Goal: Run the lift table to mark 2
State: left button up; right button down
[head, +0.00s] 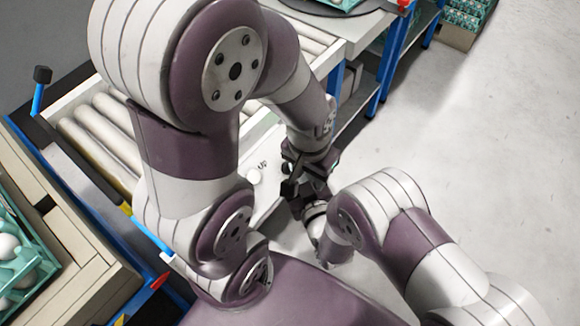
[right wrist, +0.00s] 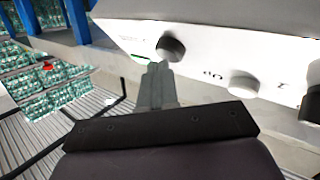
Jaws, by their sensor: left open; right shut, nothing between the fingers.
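A white control panel (right wrist: 215,55) fills the upper right of the right wrist view. My left gripper (head: 298,183) is open in front of the panel, close to my right wrist. The lift table's height is not clear.
A roller conveyor (head: 100,130) runs behind my left arm. A teal tray with white eggs (head: 22,262) stands at the lower left. Stacked teal egg trays (right wrist: 68,85) show at the left in the right wrist view. The floor (head: 480,150) at right is clear.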

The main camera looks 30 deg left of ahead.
jog(key=shift+a+f, duration=0.25)
jog(key=shift+f, duration=0.05)
jog(key=shift+r, duration=0.1)
dwell(3.7)
jog(key=shift+d+r+p, duration=0.55)
jog(key=shift+d+r, duration=0.05)
jog(key=shift+d, duration=0.1)
jog(key=d+r+p, duration=0.1)
jog(key=d+p, duration=0.1)
jog(key=d+r+p, duration=0.1)
jog(key=r+p, duration=0.1)
jog(key=shift+s+d+r, duration=0.15)
jog(key=shift+s+d, duration=0.05)
jog(key=shift+d, duration=0.2)
dwell(0.6)
